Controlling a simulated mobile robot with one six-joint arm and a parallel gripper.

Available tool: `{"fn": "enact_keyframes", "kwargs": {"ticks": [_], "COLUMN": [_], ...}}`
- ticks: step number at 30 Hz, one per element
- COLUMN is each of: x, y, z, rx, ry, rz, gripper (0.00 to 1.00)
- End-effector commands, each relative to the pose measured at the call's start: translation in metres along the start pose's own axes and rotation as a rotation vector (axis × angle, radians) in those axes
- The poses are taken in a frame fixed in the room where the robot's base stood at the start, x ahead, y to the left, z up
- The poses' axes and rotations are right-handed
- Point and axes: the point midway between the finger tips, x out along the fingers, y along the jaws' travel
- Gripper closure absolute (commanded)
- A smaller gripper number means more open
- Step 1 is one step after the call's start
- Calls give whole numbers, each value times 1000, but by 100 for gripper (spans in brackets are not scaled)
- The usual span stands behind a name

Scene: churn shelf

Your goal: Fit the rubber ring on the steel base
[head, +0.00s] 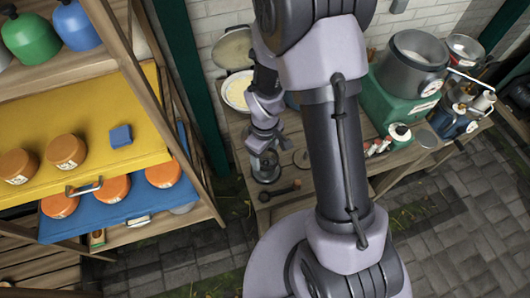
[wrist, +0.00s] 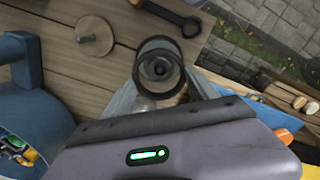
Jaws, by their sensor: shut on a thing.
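My gripper (wrist: 160,88) is shut on the black rubber ring (wrist: 159,43), with one finger on each side of it in the wrist view. Through the ring I see a dark round piece with a small knob-like centre, which looks like the steel base (wrist: 158,68). In the head view my gripper (head: 264,143) points down over a round, grey base (head: 266,170) on the wooden bench. The ring appears to be above or around the base; I cannot tell whether they touch. The ring is too small to make out in the head view.
A round disc with a peg (wrist: 95,36) and a dark-handled tool (wrist: 172,14) lie close by on the bench (wrist: 45,45). A blue vessel (wrist: 28,90) stands at the left of the wrist view. A shelf with a yellow board (head: 90,155) is left in the head view.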

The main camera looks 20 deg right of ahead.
Motion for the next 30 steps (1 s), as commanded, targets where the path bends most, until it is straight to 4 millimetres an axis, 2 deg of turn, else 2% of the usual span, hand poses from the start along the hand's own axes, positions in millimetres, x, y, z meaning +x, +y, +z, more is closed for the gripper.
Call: {"fn": "enact_keyframes", "kwargs": {"ticks": [17, 30], "x": [4, 15], "y": [0, 0], "z": [0, 0], "rx": [0, 0], "ry": [0, 0], "rz": [0, 0], "gripper": [70, 70]}}
